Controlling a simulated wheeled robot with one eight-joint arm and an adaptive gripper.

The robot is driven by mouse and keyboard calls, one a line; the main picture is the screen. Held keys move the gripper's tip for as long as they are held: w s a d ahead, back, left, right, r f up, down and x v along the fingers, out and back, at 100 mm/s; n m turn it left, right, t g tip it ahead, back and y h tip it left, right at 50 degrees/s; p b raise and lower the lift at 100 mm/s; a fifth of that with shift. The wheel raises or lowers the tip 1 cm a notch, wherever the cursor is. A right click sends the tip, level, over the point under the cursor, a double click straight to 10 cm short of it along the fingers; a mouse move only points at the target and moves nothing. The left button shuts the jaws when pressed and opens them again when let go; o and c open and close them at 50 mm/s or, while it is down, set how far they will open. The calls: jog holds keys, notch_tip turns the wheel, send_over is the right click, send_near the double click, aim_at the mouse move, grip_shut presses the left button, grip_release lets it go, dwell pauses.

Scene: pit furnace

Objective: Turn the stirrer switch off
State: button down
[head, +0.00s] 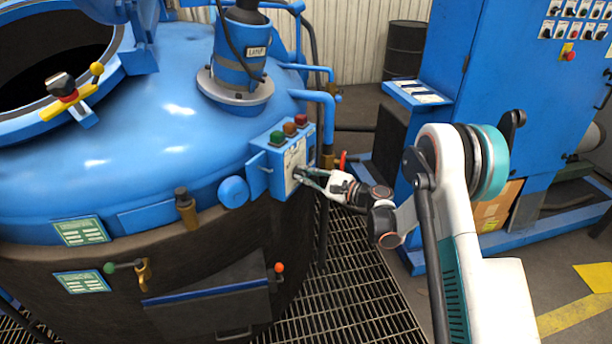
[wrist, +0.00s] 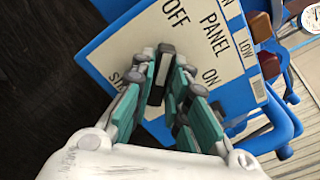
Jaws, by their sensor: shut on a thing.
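The stirrer switch (wrist: 160,76) is a small dark knob with a pale bar on a white panel face (wrist: 100,45). The lettering OFF is near its top end and ON is to its right. My gripper (wrist: 172,68) is shut on the switch, its teal fingers hiding part of it. In the head view my gripper (head: 299,175) reaches the side face of the blue control box (head: 262,172) on the furnace. There the switch is too small and covered to read its setting.
Green, brown and red buttons (head: 289,129) sit on top of the box. A blue pipe (head: 328,110) runs close behind it. The furnace vessel (head: 150,150) fills the left, and a blue cabinet (head: 510,80) stands right. Grating floor (head: 340,270) lies below the gripper.

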jog(key=shift+n, duration=0.3)
jog(key=c, duration=1.6)
grip_release()
jog(key=shift+o, duration=0.2)
jog(key=shift+d, duration=0.1)
jog(key=v, duration=1.2)
jog(key=shift+f, duration=0.1)
